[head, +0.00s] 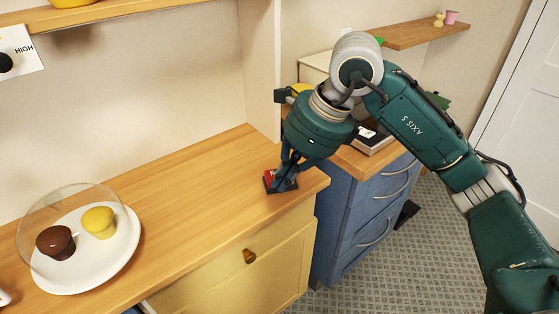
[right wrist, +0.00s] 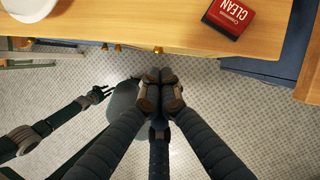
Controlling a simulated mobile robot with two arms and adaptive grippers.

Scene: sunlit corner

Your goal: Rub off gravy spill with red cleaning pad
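The red cleaning pad (head: 268,178), marked CLEAN, lies on the wooden counter near its right end. It also shows at the top right of the right wrist view (right wrist: 233,14). My right gripper (head: 288,167) overlaps the pad in the head view. In the right wrist view its fingertips (right wrist: 160,76) are together with nothing seen between them, over the floor in front of the counter edge and apart from the pad. My left gripper (right wrist: 97,94) shows small and dark at left in that view; its finger state is unclear. I see no gravy spill in either view.
A white plate (head: 75,282) with a brown and a yellow cupcake under a clear dome stands at the counter's left. The wooden counter (head: 195,190) between plate and pad is clear. Blue drawers (head: 365,215) stand to the right, beside the yellow cabinet (head: 275,260).

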